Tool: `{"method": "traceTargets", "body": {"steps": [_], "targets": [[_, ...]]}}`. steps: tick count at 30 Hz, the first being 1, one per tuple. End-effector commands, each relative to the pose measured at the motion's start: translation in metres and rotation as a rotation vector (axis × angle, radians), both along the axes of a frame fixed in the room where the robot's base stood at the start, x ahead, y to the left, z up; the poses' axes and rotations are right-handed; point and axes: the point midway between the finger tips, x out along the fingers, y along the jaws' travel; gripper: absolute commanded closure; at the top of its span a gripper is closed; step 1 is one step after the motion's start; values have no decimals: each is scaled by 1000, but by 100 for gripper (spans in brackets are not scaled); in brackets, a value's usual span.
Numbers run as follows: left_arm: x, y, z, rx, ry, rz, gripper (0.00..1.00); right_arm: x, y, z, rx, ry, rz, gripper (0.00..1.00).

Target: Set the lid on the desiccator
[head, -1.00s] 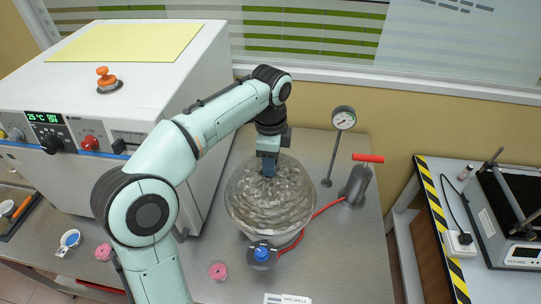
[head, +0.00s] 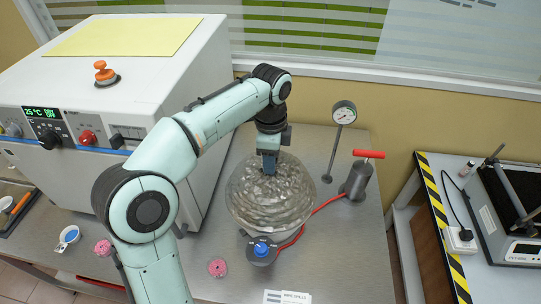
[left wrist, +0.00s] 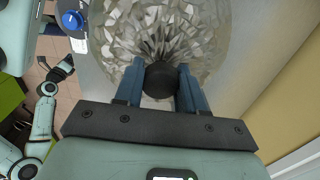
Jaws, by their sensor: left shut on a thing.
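The lid (head: 285,205) is a clear faceted glass dome over the desiccator, with a dark round knob (left wrist: 160,80) on top. My left gripper (head: 269,163) is shut on that knob from above; its blue fingers flank it in the left wrist view (left wrist: 160,88). The dome hides most of the desiccator body. Its blue-capped valve (head: 262,249) shows at the front, also in the left wrist view (left wrist: 72,20). I cannot tell whether the lid touches the rim. My right gripper (left wrist: 58,72) seems to show, dark and small, in the left wrist view.
A red hose runs to a pump with a red handle (head: 368,154) at right; a gauge on a stand (head: 344,113) is behind. A white oven (head: 130,80) stands at left. A pink piece (head: 217,267) lies in front.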

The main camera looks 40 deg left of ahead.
Motion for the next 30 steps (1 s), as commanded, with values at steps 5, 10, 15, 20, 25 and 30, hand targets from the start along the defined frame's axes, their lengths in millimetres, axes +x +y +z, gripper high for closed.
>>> {"method": "traceTargets", "body": {"steps": [5, 10, 15, 20, 25, 30], "targets": [[0, 0, -3, 0, -2, 0, 100, -2, 0, -2, 0, 2, 0, 16], [0, 0, -3, 0, -2, 0, 31, -1, 0, -2, 1, 2, 0, 16], [0, 0, -3, 0, -1, 0, 31, -1, 0, -2, 1, 2, 0, 16], [0, 0, 2, 0, 0, 0, 31, 0, 0, 0, 0, 0, 0, 16], [2, -1, 30, -1, -7, -2, 31, 8, 0, 10, 0, -10, 0, 16], [2, 0, 72, 0, -9, -1, 31, 24, 0, 27, 0, -28, 0, 16]]}}
